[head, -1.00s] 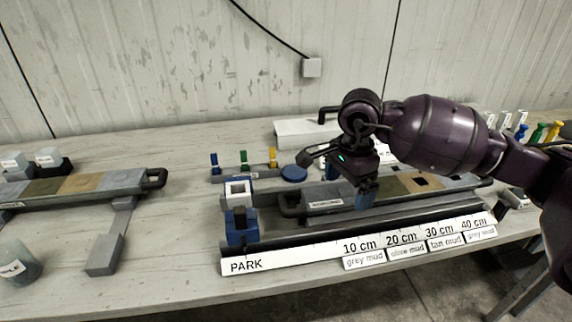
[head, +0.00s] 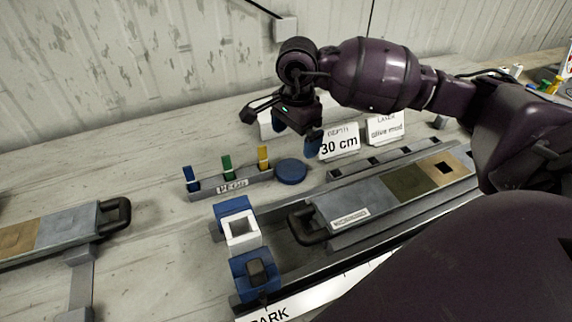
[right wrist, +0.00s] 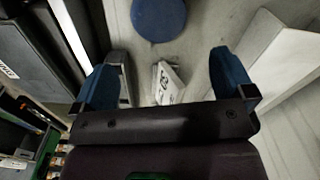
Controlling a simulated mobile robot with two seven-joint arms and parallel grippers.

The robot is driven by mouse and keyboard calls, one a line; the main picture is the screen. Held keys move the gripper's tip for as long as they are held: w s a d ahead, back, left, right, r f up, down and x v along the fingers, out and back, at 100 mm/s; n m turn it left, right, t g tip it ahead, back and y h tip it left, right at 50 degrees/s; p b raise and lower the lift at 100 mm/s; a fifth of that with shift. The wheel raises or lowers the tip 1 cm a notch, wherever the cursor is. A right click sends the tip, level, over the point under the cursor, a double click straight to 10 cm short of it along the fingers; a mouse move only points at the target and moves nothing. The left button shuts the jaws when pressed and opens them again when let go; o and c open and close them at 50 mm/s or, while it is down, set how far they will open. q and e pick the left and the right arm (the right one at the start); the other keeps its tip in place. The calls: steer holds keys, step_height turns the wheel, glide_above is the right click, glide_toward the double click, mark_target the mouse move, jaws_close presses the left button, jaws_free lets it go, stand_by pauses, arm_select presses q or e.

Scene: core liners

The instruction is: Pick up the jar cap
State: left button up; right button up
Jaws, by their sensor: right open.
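The jar cap looks to be the round blue disc (head: 291,171) lying flat on the table, just right of the peg rack. In the right wrist view the blue disc (right wrist: 158,18) shows at the top edge, beyond the fingertips and cut off by the frame. My right gripper (head: 296,133) is above the table behind the disc in the head view, apart from it. Its two blue fingers stand wide apart with nothing held in the right wrist view (right wrist: 165,80). My left gripper is not in view.
A peg rack (head: 232,185) holds blue, green and yellow pegs. A "30 cm" sign (head: 339,142) and an "olive mud" sign (head: 385,128) stand close to my right gripper. A core liner tray (head: 350,203) with a black handle lies in front. Bare table lies left of the rack.

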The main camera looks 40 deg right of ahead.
mark_target(294, 167)
steer(key=shift+a+f+b, duration=0.1)
steer(key=shift+f+b, duration=0.35)
steer(key=shift+f, duration=3.95)
steer(key=shift+c, duration=0.2)
steer(key=c, duration=0.9)
